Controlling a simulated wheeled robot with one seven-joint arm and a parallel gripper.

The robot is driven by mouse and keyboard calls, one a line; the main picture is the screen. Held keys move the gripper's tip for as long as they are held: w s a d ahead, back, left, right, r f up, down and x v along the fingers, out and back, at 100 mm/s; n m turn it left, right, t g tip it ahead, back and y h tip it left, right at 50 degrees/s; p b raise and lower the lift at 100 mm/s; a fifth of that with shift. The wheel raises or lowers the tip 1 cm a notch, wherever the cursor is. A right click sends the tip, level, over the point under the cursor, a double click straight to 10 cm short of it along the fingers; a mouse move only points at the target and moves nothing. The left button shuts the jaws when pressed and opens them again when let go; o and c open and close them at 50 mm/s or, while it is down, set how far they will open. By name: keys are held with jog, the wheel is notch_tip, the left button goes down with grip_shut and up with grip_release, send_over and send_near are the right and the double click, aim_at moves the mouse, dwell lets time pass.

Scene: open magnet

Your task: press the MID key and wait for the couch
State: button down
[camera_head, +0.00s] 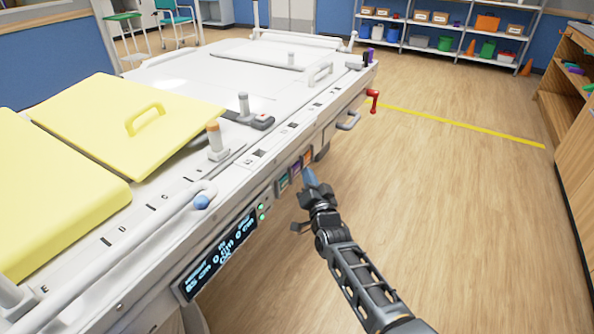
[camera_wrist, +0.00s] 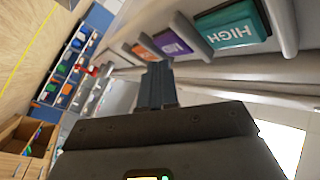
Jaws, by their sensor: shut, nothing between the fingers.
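The white couch (camera_head: 262,77) runs from the left foreground to the back. Three keys sit on its near side: a teal HIGH key (camera_wrist: 233,25), a purple MID key (camera_wrist: 171,43) and an orange key (camera_wrist: 144,53). In the head view the MID key (camera_head: 296,168) is in the middle of the row. My gripper (camera_head: 309,176) is shut and empty, its blue-grey fingers pointing at the panel. In the wrist view its fingertips (camera_wrist: 160,68) appear just below the MID and orange keys. I cannot tell whether they touch a key. The orange key's label is unreadable.
A lit display (camera_head: 219,256) with two green lights is left of the keys. A red crank handle (camera_head: 373,99) and a grey handle (camera_head: 348,121) stick out farther along the couch's side. Yellow pads (camera_head: 57,189) lie on top.

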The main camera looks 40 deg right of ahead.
jog(key=shift+w, duration=0.1)
jog(key=shift+w+a, duration=0.1)
jog(key=shift+w, duration=0.15)
